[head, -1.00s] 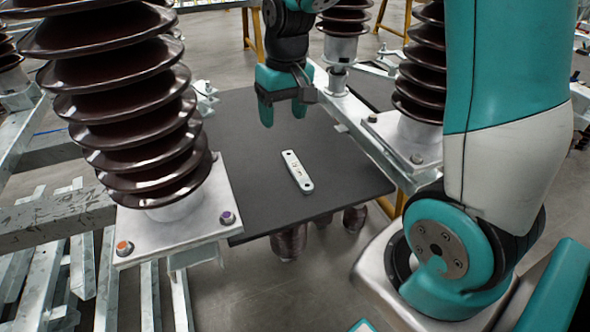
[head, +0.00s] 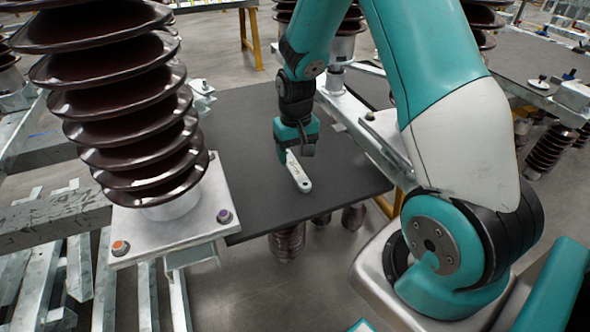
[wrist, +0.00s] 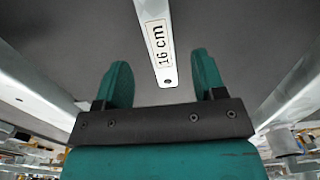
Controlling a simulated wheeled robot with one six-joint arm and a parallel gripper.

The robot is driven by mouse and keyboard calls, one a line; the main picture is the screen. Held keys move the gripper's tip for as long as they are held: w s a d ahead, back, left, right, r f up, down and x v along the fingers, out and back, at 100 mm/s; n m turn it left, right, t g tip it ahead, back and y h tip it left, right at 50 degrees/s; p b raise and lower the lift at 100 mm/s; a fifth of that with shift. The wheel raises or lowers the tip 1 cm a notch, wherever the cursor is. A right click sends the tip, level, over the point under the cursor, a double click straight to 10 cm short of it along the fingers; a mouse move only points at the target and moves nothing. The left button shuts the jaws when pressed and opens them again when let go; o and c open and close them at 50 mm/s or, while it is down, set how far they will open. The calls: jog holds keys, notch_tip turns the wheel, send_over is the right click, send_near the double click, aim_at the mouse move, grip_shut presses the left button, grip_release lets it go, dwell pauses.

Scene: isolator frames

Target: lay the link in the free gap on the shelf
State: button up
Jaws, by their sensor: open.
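The link (head: 298,172) is a short pale bar with rounded ends, lying flat on the dark shelf (head: 245,122). In the wrist view the link (wrist: 155,38) carries a label reading "16 cm" and a hole near its close end. My gripper (head: 292,152) is over the far part of the link and hides it in the head view. In the wrist view my gripper (wrist: 165,80) is open, with one teal finger on each side of the link's line and nothing held. I cannot tell the exact height of the fingertips above the shelf. No gap between objects is clear to see.
A large brown ribbed insulator (head: 135,110) on a metal base plate (head: 170,222) stands left of the shelf. A metal rail (head: 365,130) runs along the shelf's right side. The shelf's front part is bare.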

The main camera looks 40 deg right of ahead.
aim_at(295, 167)
jog(key=f, duration=0.5)
jog(key=shift+w+d, duration=0.15)
jog(key=shift+w, duration=0.2)
jog(key=shift+r, duration=0.1)
grip_shut()
